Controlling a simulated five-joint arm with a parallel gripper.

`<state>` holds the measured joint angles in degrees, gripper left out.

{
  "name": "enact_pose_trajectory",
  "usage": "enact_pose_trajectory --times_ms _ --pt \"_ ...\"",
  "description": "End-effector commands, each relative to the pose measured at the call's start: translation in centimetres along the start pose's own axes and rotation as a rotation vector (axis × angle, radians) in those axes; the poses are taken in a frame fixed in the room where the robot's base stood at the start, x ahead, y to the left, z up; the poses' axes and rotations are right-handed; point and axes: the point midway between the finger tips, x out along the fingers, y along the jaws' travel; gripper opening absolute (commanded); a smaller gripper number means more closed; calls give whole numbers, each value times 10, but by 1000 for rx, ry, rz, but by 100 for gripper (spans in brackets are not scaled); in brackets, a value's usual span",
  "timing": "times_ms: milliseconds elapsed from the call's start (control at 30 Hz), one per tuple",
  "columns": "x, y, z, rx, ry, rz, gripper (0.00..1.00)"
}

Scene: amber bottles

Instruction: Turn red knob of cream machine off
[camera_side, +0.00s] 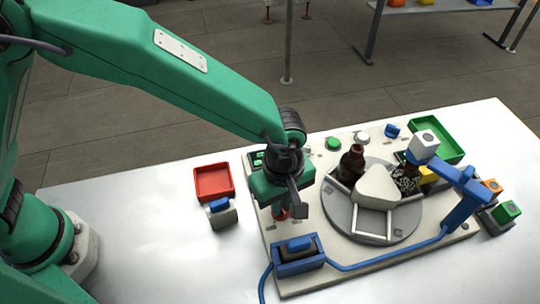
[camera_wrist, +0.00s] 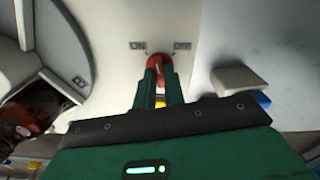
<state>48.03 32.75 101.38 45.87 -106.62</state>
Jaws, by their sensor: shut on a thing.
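The cream machine (camera_side: 335,275) lies on the white table, and its panel also shows in the wrist view (camera_wrist: 115,80). The red knob (camera_wrist: 158,61) sits on the panel below the ON and OFF labels, ON to the left and OFF to the right. My gripper (camera_wrist: 163,88) is shut on the red knob, a finger on each side. A pale mark shows on the knob, but which label it points at is hard to tell. In the side view, a bit of the red knob (camera_side: 281,215) shows beneath my gripper (camera_side: 290,208), near the panel's left part.
A round turntable (camera_side: 400,225) holds dark bottles, one brown (camera_side: 352,163). A blue arm-like post (camera_side: 463,205) stands to its right. A blue box (camera_side: 297,262) is in front. A red tray (camera_side: 213,182) and a grey block with blue top (camera_side: 221,213) lie left; a green tray (camera_side: 450,150) lies back right.

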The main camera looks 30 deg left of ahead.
Motion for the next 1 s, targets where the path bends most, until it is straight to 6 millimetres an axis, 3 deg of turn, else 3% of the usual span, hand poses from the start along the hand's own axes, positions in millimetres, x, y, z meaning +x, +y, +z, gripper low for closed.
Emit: enact_pose_trajectory --times_ms 1000 --pt "-1 0 0 914 0 0 0"
